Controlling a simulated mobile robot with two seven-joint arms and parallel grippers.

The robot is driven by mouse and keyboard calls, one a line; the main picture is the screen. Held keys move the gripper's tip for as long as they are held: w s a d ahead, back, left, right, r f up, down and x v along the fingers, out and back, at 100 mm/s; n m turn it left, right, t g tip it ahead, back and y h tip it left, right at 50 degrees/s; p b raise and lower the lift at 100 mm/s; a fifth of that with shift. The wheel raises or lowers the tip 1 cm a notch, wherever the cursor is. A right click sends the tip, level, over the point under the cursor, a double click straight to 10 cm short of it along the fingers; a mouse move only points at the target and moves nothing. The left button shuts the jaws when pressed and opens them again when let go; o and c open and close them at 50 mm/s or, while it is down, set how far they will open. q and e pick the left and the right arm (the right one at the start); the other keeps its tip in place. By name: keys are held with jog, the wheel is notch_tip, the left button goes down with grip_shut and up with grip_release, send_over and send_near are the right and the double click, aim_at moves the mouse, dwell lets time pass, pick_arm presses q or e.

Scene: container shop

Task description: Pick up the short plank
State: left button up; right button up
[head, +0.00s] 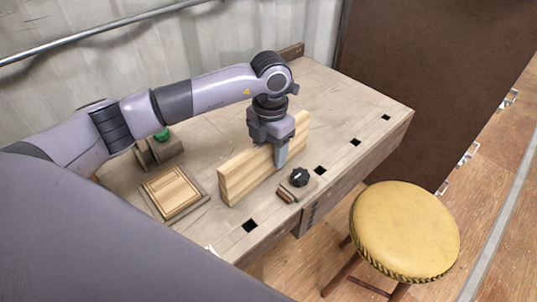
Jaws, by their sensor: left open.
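The short plank (238,178) is a pale wooden board standing on its long edge on the workbench in the head view. My left gripper (279,156) points down over the plank, right of its middle. One finger shows on the near side of the plank; the other is hidden behind it. The gripper is open and appears to straddle the board; I cannot tell whether it touches it. My right gripper is not in view.
The workbench (345,110) has several square holes along its front edge. A black knob (299,177) sits close in front of the plank. A square wooden block (172,190) lies left of it, and a green-topped item (161,135) stands behind. A yellow stool (405,230) stands at front right.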

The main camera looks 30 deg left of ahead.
pick_arm(q)
grip_shut()
